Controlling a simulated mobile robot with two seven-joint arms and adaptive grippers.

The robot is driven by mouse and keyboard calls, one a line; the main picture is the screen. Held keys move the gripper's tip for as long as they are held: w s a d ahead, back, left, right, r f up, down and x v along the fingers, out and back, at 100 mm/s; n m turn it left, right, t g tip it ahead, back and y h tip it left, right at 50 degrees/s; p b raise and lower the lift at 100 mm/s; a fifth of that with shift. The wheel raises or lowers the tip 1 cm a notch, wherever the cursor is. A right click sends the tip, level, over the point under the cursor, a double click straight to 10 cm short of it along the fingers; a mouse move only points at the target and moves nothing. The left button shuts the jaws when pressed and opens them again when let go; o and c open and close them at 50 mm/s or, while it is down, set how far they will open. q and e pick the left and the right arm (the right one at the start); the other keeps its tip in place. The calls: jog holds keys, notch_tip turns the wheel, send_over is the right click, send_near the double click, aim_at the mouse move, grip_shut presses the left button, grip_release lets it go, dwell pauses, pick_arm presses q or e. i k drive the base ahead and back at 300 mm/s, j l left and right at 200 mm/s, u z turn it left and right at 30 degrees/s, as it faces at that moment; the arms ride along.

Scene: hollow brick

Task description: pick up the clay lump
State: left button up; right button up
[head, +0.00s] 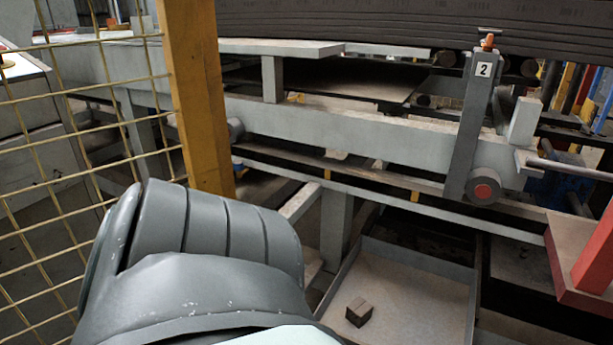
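A small brown-grey block-like lump (359,312), which looks like the clay lump, lies in a shallow grey tray (415,257) low at the bottom centre-right. Nothing touches it. A large dark grey part of my own arm fills the lower left of the head view and hides what is behind it. Neither of my grippers shows in this view.
A yellow post (197,95) and yellow wire mesh fence (80,160) stand at the left. A grey machine beam (340,130) runs across above the tray. A post marked 2 (470,130) and a red-brown bracket (580,260) stand at the right.

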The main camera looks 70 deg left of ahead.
aim_at(359, 312)
jog(key=u, duration=0.45)
jog(key=l+u, duration=0.15)
jog(key=u, duration=0.3)
jog(key=l+u, duration=0.1)
jog(key=u, duration=0.8)
jog(key=i+j+z, duration=0.1)
jog(key=i+z, duration=0.15)
jog(key=z, duration=0.2)
jog(key=i+j+z, duration=0.2)
jog(key=z, duration=0.2)
jog(key=i+j, duration=0.05)
